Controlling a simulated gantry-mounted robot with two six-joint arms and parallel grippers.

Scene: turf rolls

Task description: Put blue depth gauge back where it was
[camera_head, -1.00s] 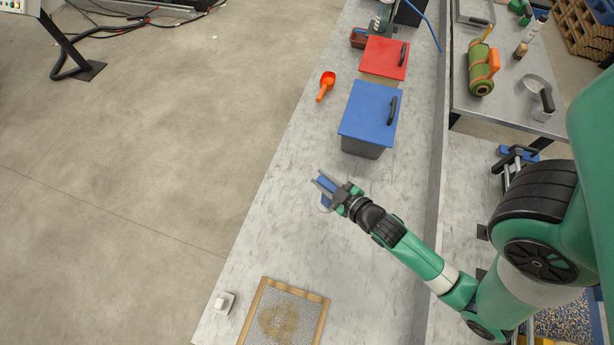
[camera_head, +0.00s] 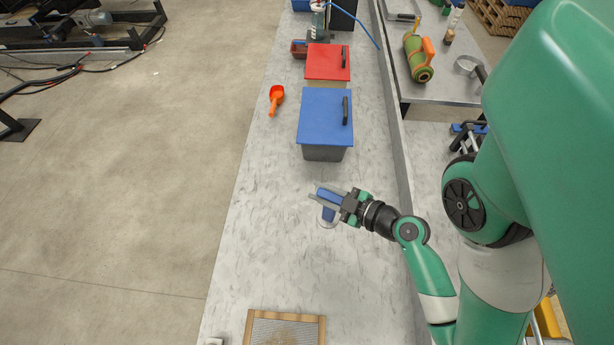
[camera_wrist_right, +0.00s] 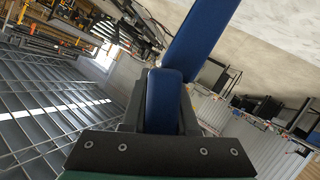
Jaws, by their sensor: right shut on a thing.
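My right gripper (camera_head: 346,203) is shut on the blue depth gauge (camera_head: 328,194), above the grey marbled worktop in the head view. The gauge's blue body points left from the jaws, with a second blue part and a thin grey curved piece hanging just below. In the right wrist view the blue gauge (camera_wrist_right: 163,100) sits between the fingers, and its long blue part slants up to the right. I cannot tell how high it is above the worktop. My left gripper is in neither view.
A wood-framed mesh sieve (camera_head: 252,330) lies at the near end. The worktop between the sieve and the blue-lidded box is mostly clear.

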